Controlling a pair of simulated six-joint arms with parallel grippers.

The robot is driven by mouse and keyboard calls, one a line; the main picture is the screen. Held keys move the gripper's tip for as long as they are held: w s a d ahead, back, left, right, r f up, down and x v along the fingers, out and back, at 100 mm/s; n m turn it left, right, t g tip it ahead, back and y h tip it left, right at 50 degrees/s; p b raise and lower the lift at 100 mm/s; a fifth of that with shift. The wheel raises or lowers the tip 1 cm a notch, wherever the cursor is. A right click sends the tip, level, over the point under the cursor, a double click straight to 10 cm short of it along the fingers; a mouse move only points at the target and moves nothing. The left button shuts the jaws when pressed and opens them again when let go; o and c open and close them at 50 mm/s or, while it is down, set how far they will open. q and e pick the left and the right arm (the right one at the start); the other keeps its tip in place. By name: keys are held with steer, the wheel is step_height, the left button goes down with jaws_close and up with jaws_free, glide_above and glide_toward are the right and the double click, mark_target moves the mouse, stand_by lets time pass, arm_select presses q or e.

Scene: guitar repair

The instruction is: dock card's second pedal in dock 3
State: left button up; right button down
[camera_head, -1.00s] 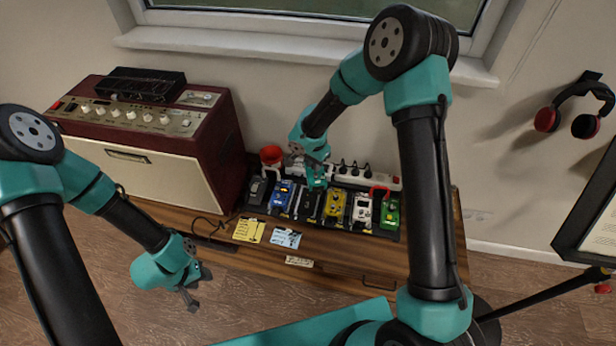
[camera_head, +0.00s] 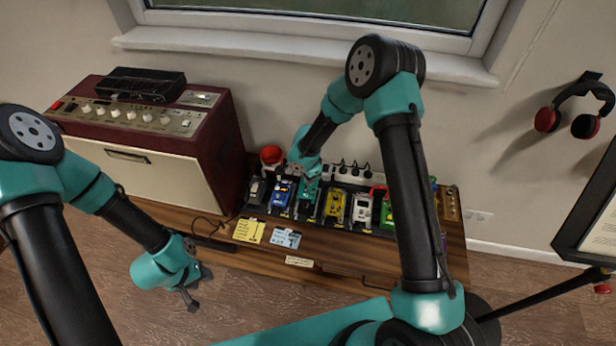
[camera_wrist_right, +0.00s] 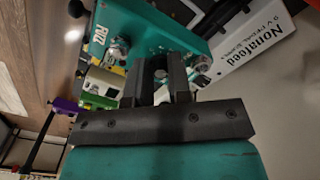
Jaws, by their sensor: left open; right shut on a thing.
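My right gripper (camera_head: 308,172) is shut on a teal pedal (camera_head: 308,193). In the right wrist view, the gripper (camera_wrist_right: 160,72) grips the teal pedal (camera_wrist_right: 150,32), which has metal knobs and a white label. In the head view the pedal is over the gap in the row between the blue pedal (camera_head: 282,193) and the yellow pedal (camera_head: 334,204). I cannot tell whether it touches the board. Yellow (camera_head: 248,231) and blue (camera_head: 286,238) cards lie in front of the row. My left gripper (camera_head: 190,299) is open and empty, left of the bench front.
A white power supply (camera_wrist_right: 250,52) shows in the right wrist view. A red amplifier (camera_head: 215,150) stands left.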

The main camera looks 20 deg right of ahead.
steer(key=shift+f, duration=3.1)
steer(key=shift+a+f, duration=0.1)
steer(key=shift+f, duration=0.5)
steer(key=c, duration=1)
jaws_free()
steer(key=shift+o, duration=0.7)
steer(key=o, duration=0.3)
steer(key=shift+r, duration=0.1)
steer(key=shift+r, duration=3.9)
